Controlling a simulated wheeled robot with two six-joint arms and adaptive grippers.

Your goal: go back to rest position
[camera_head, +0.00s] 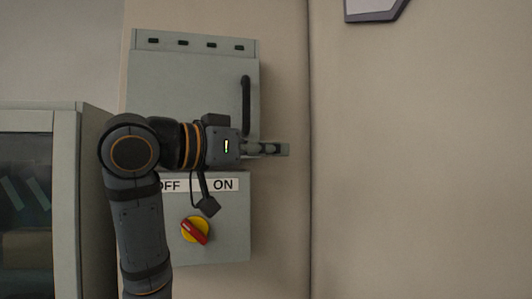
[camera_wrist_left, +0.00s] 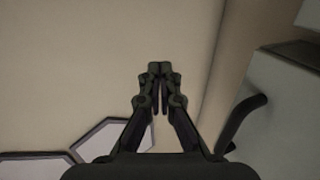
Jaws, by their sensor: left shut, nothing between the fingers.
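My left gripper (camera_head: 268,149) is shut and empty in the head view, in front of the grey wall box and pointing right. In the left wrist view its fingers (camera_wrist_left: 160,70) meet over the bare beige wall. The grey electrical box (camera_head: 190,90) has a dark handle (camera_head: 246,105) on its right side. Below is a switch box (camera_head: 235,245) with a red and yellow rotary knob (camera_head: 195,230) and an OFF/ON label (camera_head: 224,185), partly hidden by my arm. My right gripper is in neither view.
A grey cabinet with a glass front (camera_head: 25,200) stands at the left. The beige wall (camera_head: 420,160) to the right is clear, with a vertical seam near the boxes. A pale dark-edged panel (camera_head: 372,8) sits at the top. The handle also shows in the left wrist view (camera_wrist_left: 240,120).

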